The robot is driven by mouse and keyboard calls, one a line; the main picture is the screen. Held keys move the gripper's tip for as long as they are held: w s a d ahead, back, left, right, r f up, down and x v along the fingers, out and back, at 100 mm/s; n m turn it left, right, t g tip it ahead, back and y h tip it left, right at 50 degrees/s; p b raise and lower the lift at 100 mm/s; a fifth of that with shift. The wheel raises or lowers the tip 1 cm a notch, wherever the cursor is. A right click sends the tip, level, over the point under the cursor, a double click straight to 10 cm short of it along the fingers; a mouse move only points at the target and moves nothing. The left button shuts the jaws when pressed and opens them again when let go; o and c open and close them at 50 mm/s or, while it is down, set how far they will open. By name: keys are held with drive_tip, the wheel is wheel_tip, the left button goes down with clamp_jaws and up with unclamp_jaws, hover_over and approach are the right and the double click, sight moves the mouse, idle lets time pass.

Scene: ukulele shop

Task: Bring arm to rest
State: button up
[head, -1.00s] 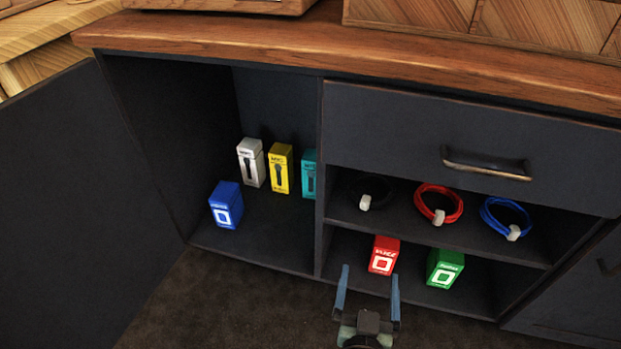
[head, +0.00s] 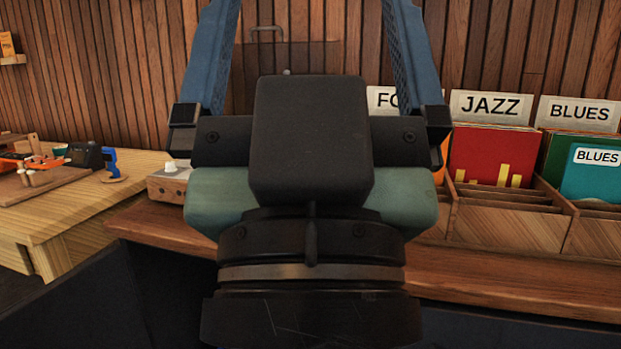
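My gripper (head: 312,20) is raised close in front of the head camera and fills the middle of the picture. Its two blue fingers stand wide apart and point up, with their tips cut off by the top edge. Nothing shows held between them; only the wood-slat wall and a brown panel with a handle show behind. The gripper's dark body hides the middle of the counter.
A wooden counter (head: 520,290) runs behind my gripper. Record bins (head: 505,222) with JAZZ and BLUES signs stand on it at right. At left is a lighter wooden workbench (head: 70,215) with tools. The cabinet's interior is out of view.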

wheel_tip(320, 180, up, 7)
drive_tip(key=p, duration=0.5)
drive_tip(key=shift+p, duration=0.35)
wheel_tip(320, 180, up, 31)
drive_tip(key=p, duration=3.1)
drive_tip(key=shift+c, duration=0.3)
